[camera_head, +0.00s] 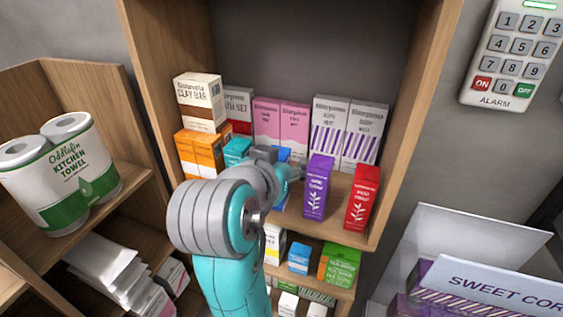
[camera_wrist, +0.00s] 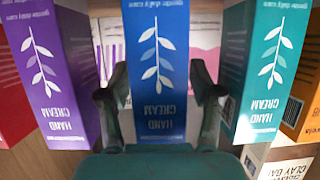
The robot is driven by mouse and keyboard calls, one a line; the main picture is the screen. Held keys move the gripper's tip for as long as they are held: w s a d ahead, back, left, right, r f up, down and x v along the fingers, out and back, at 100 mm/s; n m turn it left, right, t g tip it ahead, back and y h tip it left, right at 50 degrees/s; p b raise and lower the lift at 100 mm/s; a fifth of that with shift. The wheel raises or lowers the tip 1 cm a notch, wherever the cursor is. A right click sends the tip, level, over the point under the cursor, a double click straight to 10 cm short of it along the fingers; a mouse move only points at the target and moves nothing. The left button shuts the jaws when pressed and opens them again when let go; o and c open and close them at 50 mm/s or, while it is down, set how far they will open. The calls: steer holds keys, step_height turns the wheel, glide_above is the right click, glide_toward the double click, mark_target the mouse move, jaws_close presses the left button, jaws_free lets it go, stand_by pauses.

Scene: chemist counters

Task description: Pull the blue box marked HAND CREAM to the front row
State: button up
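The blue HAND CREAM box (camera_wrist: 158,70) stands in the middle of the wrist view, its lettering upside down there. In the head view only parts of the blue box (camera_head: 283,153) show behind my arm. My gripper (camera_wrist: 158,88) is open, with one finger at each side of the blue box. I cannot tell whether the fingers touch it. In the head view my gripper (camera_head: 289,172) is at the shelf, partly hidden by my wrist.
A purple HAND CREAM box (camera_head: 317,187) and a teal one (camera_head: 237,151) stand either side of the blue box. A red box (camera_head: 362,197) is at the right front. Pink boxes (camera_head: 280,122) and striped boxes (camera_head: 346,132) stand behind. Wooden side walls bound the shelf.

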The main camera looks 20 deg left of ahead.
steer(key=v, duration=1.2)
stand_by(0.5)
